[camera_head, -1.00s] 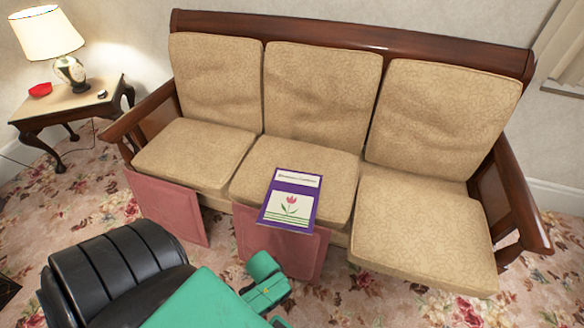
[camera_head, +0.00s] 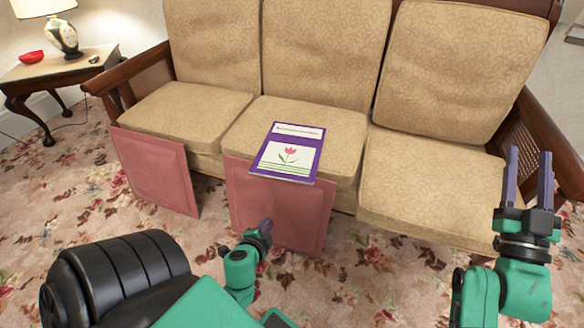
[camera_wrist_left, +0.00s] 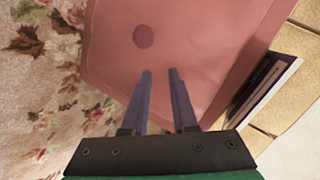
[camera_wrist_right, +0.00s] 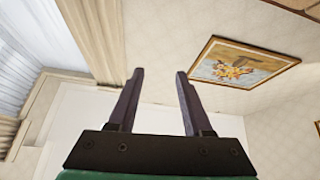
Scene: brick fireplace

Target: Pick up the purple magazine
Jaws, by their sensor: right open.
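The purple magazine (camera_head: 288,152), with a white title band and a pink tulip, lies flat on the middle seat cushion (camera_head: 240,125), its near end at the cushion's front edge. Part of it also shows at the right of the left wrist view (camera_wrist_left: 268,86). My left gripper (camera_head: 266,226) is below and in front of the magazine, near a pink panel. Its fingers (camera_wrist_left: 160,72) are parted, with nothing between them. My right gripper (camera_head: 530,150) is raised at the right, pointing up, open and empty. It also shows in the right wrist view (camera_wrist_right: 160,73).
Two pink panels hang at the sofa front, one left (camera_head: 155,172) and one under the magazine (camera_head: 280,215). The sofa's wooden right arm (camera_head: 548,140) is near my right gripper. A side table (camera_head: 60,68) with a lamp stands at the left. The other cushions are clear.

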